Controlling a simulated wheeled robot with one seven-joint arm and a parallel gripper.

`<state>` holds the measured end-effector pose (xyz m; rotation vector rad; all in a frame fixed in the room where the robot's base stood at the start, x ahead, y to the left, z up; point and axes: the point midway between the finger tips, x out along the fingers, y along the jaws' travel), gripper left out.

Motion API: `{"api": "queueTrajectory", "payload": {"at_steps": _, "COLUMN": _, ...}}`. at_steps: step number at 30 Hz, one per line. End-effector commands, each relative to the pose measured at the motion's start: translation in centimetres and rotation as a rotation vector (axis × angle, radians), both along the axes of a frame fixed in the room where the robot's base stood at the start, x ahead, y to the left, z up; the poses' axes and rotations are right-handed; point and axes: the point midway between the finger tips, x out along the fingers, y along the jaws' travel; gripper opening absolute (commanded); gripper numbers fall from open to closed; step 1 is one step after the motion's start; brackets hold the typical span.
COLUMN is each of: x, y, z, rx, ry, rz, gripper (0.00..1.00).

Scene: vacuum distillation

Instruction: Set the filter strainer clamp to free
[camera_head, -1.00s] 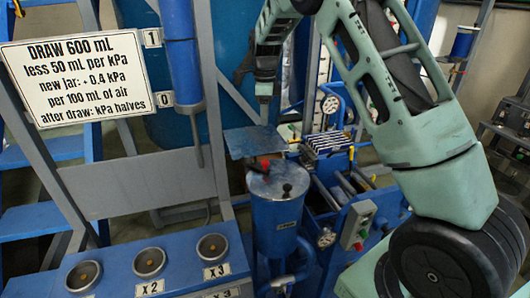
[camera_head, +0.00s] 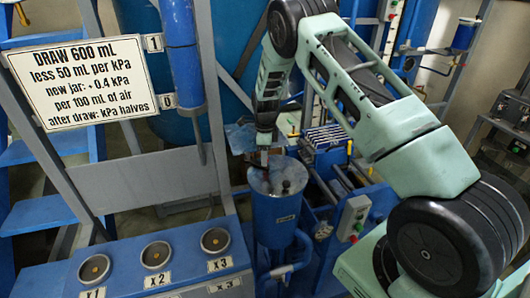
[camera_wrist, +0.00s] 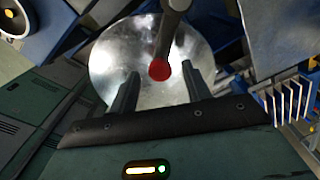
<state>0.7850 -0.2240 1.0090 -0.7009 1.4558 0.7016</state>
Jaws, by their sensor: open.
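The filter strainer is most likely the blue upright canister (camera_head: 276,220) with a round metal lid, just right of the grey frame. In the wrist view the shiny lid (camera_wrist: 110,65) lies below my gripper. The clamp shows there as a dark lever (camera_wrist: 172,30) ending in a red knob (camera_wrist: 159,69). My gripper (camera_wrist: 160,73) is open, with one finger on each side of the red knob; contact cannot be told. In the head view my gripper (camera_head: 264,160) points down just above the lid, and my arm hides most of the clamp.
A flat blue-grey plate (camera_head: 238,137) stands close behind the lid. A blue ledge (camera_head: 128,262) with three round sockets and a white sign (camera_head: 80,75) are at left. A rack of thin plates (camera_head: 325,137) and a grey button box (camera_head: 354,217) are at right.

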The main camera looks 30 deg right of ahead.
Motion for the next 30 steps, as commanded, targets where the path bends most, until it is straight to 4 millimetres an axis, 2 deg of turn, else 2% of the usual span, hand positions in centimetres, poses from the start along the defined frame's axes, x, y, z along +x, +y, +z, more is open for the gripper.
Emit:
{"api": "queueTrajectory", "payload": {"at_steps": 4, "x": 0.02, "y": -0.02, "z": -0.69, "rx": 0.0, "ry": -0.001, "rz": -0.001, "gripper": 0.48}}
{"api": "queueTrajectory", "payload": {"at_steps": 12, "x": 0.03, "y": -0.01, "z": -0.82, "rx": 0.0, "ry": -0.001, "rz": 0.0, "gripper": 0.48}}
{"api": "queueTrajectory", "payload": {"at_steps": 17, "x": 0.02, "y": 0.0, "z": -0.8, "rx": 0.0, "ry": -0.001, "rz": 0.0, "gripper": 0.04}}
{"api": "queueTrajectory", "payload": {"at_steps": 18, "x": 0.02, "y": 0.0, "z": -0.8, "rx": 0.0, "ry": -0.001, "rz": 0.0, "gripper": 0.0}}
{"api": "queueTrajectory", "payload": {"at_steps": 30, "x": 0.28, "y": -0.53, "z": -1.02, "rx": 0.0, "ry": -0.001, "rz": 0.067, "gripper": 0.0}}
